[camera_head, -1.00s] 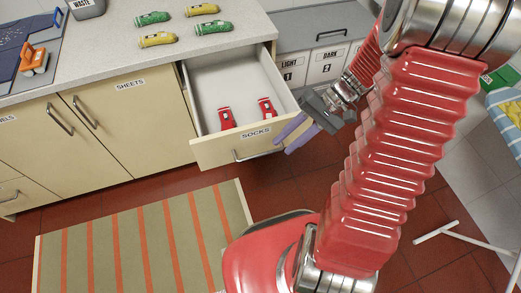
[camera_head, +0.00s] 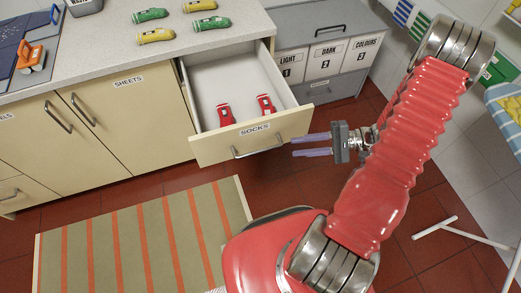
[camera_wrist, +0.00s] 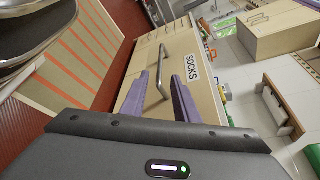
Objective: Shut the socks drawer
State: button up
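The socks drawer (camera_head: 205,148) is pulled out from the cream cabinet, with a "SOCKS" label and a bar handle (camera_head: 257,152) on its front. Two red items (camera_head: 225,115) lie inside it. My gripper (camera_head: 312,145) is to the right of the drawer front, its two purple fingers pointing left toward it. The fingers are parted with nothing between them. In the wrist view the drawer front (camera_wrist: 190,45) and its handle (camera_wrist: 163,80) lie ahead, and the fingers of my gripper (camera_wrist: 168,95) show a gap; I cannot tell whether they touch the drawer.
Green and yellow bottle-like items (camera_head: 155,35) lie on the worktop (camera_head: 105,45). Labelled laundry bins (camera_head: 325,60) stand behind the drawer at the right. A striped mat (camera_head: 140,235) covers the floor at front left. A white stand leg (camera_head: 435,229) is at the right.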

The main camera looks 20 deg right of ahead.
aim_at(260, 151)
dwell(0.3)
jog(key=x, duration=1.4)
jog(key=shift+d, duration=0.1)
jog(key=shift+c, duration=0.7)
grip_shut()
